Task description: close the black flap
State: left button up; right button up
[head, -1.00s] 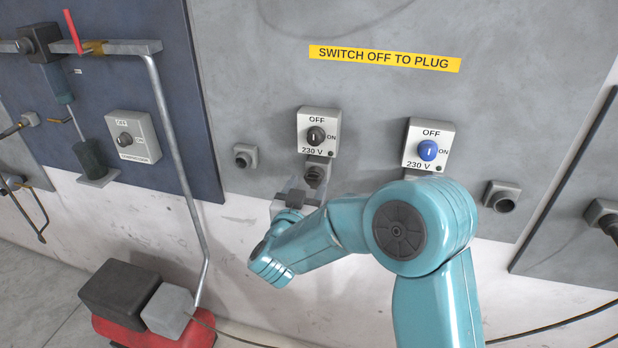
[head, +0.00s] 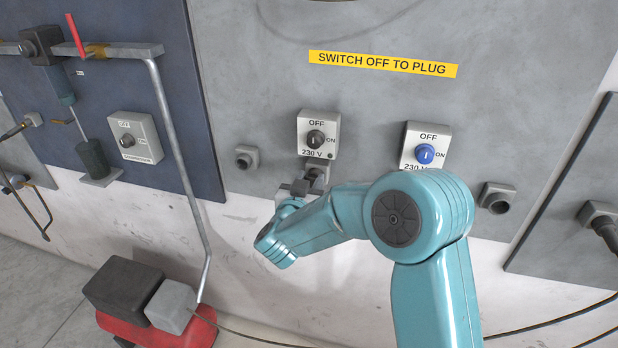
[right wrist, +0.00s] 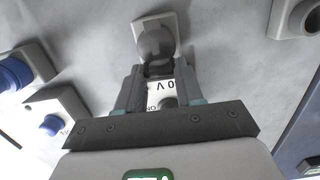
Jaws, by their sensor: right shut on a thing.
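Below the left black-knobbed 230 V switch box (head: 318,135) is a small grey socket (head: 318,168), mostly covered by my gripper in the head view. In the right wrist view the socket (right wrist: 155,22) is upside down, with a dark round part (right wrist: 156,44) on it. My right gripper (head: 300,187) is at the socket; in the wrist view its fingertips (right wrist: 158,72) reach the lower edge of that dark part. It is shut on what looks like the black flap's edge; the exact contact and flap angle are hard to see. My left gripper is out of view.
A blue-knobbed switch box (head: 424,148) is to the right. Round grey sockets stand at left (head: 247,157) and right (head: 497,198). A metal pipe (head: 185,180) runs down at left, above a red machine (head: 190,335). A yellow sign (head: 383,64) is above.

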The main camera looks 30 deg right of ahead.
jog(key=shift+d, duration=0.1)
jog(key=o, duration=1)
jog(key=shift+s+a, duration=0.25)
jog(key=shift+a, duration=0.25)
jog(key=b+v, duration=0.3)
jog(key=v, duration=1.2)
jog(key=shift+s+a+r, duration=0.1)
jog(key=shift+r, duration=0.05)
